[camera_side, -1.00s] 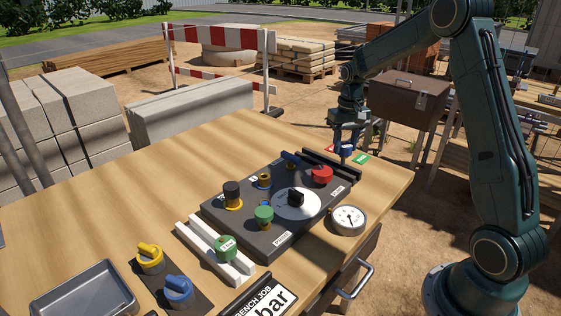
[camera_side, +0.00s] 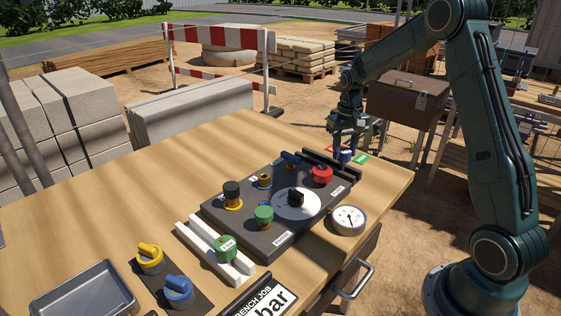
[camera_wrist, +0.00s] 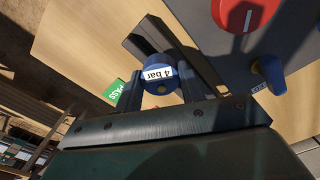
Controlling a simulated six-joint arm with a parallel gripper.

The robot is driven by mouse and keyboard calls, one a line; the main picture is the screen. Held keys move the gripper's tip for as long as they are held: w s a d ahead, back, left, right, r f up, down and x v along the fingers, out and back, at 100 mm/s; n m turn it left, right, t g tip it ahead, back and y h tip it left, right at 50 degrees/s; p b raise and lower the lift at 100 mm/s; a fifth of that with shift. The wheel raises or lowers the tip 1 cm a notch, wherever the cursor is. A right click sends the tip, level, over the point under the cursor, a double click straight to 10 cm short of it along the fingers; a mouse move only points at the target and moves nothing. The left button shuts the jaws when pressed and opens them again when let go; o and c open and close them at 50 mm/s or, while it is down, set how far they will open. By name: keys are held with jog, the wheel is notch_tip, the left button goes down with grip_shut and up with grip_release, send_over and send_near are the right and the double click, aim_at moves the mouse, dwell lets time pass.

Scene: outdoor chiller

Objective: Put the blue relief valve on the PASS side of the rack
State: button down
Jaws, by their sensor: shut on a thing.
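The blue relief valve (camera_wrist: 160,68), with a white "4 bar" label, is between the fingers of my gripper (camera_wrist: 162,87) in the wrist view. In the side view, my gripper (camera_side: 348,140) points down with the blue valve (camera_side: 345,156) at its tips, at the far right end of the bench. The rack's dark rails (camera_side: 333,164) run just beside and below the valve. A green PASS label (camera_side: 361,159) lies to the right of it, and a red label (camera_side: 332,149) to the left. I cannot tell whether the valve touches the rack.
A dark board (camera_side: 258,236) with several coloured knobs stands close to the rack; its red knob (camera_side: 322,174) is nearest. A round gauge (camera_side: 348,219) is in front. A metal tray (camera_side: 84,294) is at the front left. The bench's back left is clear.

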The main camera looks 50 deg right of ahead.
aim_at(345, 150)
jog(key=shift+f, duration=1)
dwell(0.3)
jog(key=shift+c, duration=1.5)
grip_release()
jog(key=shift+r, duration=0.1)
jog(key=shift+r, duration=3.4)
jog(key=shift+r, duration=0.15)
notch_tip(345, 150, up, 14)
jog(key=shift+f, duration=0.25)
